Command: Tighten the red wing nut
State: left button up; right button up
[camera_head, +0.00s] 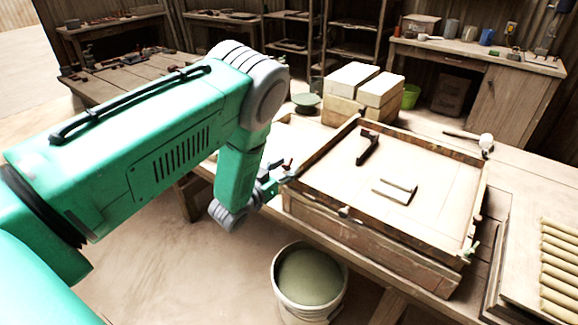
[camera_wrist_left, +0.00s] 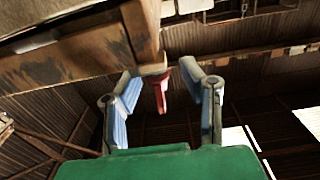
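The red wing nut (camera_wrist_left: 160,92) shows in the left wrist view, just under the corner of a wooden frame. My left gripper (camera_wrist_left: 166,82) is open, with one blue-padded finger on each side of the wing nut. I see gaps between the fingers and its red wings, and nothing is gripped. In the head view my left gripper (camera_head: 280,174) is at the near left corner of the wooden tile press (camera_head: 380,237); the wing nut is too small there to make out clearly. My right gripper is not in view.
A bucket (camera_head: 310,310) stands on the floor in front. Pale blocks (camera_head: 362,93) are stacked behind. A rack of rods (camera_head: 560,262) is at the right.

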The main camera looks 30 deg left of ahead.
pick_arm(q)
jog(key=shift+w+a+f, duration=0.15)
jog(key=shift+w+a, duration=0.1)
jog(key=shift+a, duration=0.1)
jog(key=shift+d, duration=0.7)
grip_shut()
jog(key=shift+a, duration=0.35)
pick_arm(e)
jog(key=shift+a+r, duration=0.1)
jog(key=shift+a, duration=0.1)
pick_arm(q)
jog(key=shift+d+h, duration=0.15)
jog(key=shift+h, duration=0.15)
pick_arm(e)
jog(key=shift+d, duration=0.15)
